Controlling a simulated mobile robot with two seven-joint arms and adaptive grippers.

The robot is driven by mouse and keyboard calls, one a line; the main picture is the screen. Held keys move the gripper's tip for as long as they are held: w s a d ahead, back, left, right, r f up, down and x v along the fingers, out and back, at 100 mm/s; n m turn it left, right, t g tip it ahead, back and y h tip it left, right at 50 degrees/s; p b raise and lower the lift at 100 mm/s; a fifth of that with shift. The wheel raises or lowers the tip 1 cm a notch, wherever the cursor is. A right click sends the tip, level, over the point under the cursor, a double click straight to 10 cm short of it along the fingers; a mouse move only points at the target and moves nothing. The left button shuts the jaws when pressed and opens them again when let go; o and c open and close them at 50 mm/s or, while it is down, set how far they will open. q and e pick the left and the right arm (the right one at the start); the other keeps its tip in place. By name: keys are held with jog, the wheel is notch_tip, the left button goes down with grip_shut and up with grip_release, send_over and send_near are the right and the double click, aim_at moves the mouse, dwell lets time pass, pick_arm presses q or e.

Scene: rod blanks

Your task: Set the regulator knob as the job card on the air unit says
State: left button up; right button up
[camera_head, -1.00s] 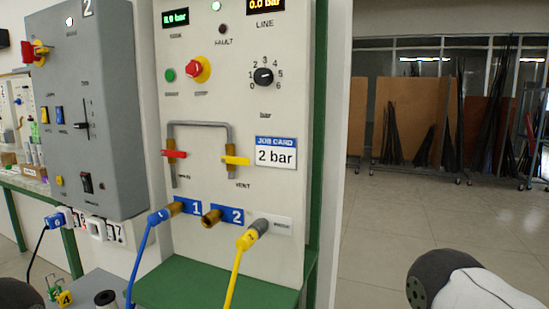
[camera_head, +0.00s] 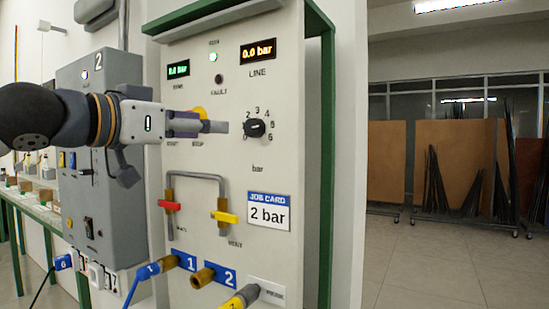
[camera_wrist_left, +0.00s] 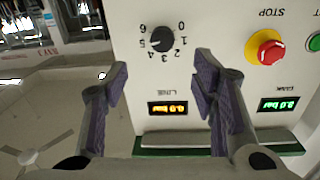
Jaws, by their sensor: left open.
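The black regulator knob (camera_head: 255,128) sits on the white air unit panel (camera_head: 285,160), with a 0 to 6 bar scale around it. Its white mark seems to point near 5. It also shows, upside down, in the left wrist view (camera_wrist_left: 162,39). The job card (camera_head: 269,211) below it reads 2 bar. My left gripper (camera_head: 222,127) is in front of the panel, left of the knob. In the left wrist view its purple-padded fingers (camera_wrist_left: 162,72) are apart and empty, with the knob beyond and between them. My right gripper is out of view.
The line display (camera_head: 259,51) reads 0.0 bar. A red stop button (camera_wrist_left: 270,53) on yellow is close beside the knob. The valve handles, red (camera_head: 169,205) and yellow (camera_head: 224,217), are below. A grey control box (camera_head: 97,210) stands left.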

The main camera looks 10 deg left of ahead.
aim_at(251, 126)
pick_arm(q)
jog(key=x, duration=1.1)
jog(key=shift+w+a+r, duration=0.15)
jog(key=shift+a+r, duration=0.1)
jog(key=shift+a, duration=0.05)
jog(key=shift+w+d+r, duration=0.1)
jog(key=shift+w+d, duration=0.15)
jog(key=shift+w, duration=0.05)
jog(key=c, duration=1.2)
